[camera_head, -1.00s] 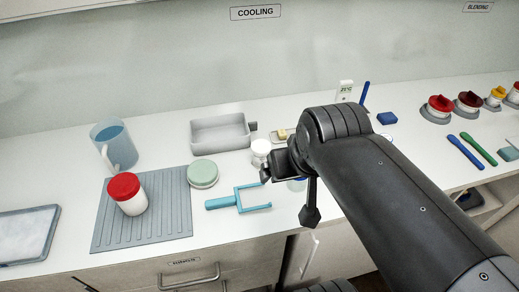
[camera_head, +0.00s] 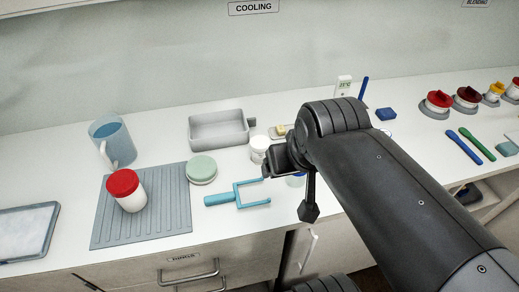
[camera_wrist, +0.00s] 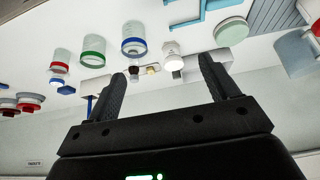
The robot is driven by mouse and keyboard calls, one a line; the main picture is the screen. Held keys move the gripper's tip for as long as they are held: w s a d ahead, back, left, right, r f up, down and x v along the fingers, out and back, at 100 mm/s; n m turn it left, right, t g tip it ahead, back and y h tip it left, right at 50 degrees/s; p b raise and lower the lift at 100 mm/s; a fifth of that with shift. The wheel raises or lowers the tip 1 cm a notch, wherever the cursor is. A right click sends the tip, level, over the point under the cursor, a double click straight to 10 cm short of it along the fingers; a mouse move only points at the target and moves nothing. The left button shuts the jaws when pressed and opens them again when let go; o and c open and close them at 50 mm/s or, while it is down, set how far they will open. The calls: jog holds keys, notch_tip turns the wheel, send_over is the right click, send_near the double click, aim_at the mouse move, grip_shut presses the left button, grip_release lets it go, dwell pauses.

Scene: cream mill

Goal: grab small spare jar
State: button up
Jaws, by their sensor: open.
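A small white jar (camera_head: 260,150), which looks like the small spare jar, stands on the counter right of the grey tray, just left of my gripper. In the wrist view the same white jar (camera_wrist: 171,48) appears beyond the fingers, in the gap between them and apart from both. My gripper (camera_wrist: 166,80) is open and empty. In the head view my wrist and arm hide most of the gripper (camera_head: 276,165) and the counter behind it. A larger white jar with a red lid (camera_head: 124,184) stands on the grey ribbed mat (camera_head: 170,222).
Near the small jar are a grey tray (camera_head: 218,130), a mint-lidded dish (camera_head: 201,168), a blue forked tool (camera_head: 238,196) and a yellow block (camera_wrist: 153,69). Clear jars with blue (camera_wrist: 134,46) and green (camera_wrist: 92,56) bands stand nearby. A blue jug (camera_head: 112,142) is at left.

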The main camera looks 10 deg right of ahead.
jog(key=w, duration=0.1)
jog(key=n+g, duration=0.2)
jog(key=g, duration=0.3)
send_over(262, 143)
notch_tip(262, 143, down, 7)
jog(key=shift+s+f, duration=0.15)
jog(key=shift+f, duration=0.05)
jog(key=shift+w+f+g, duration=0.2)
jog(key=shift+g, duration=0.1)
jog(key=shift+f, duration=0.4)
notch_tip(262, 143, down, 4)
jog(key=shift+f, duration=0.25)
jog(key=f, duration=0.3)
jog(key=w+f, duration=0.1)
jog(key=f, duration=0.1)
jog(key=shift+a+f, duration=0.25)
jog(key=shift+f, duration=0.05)
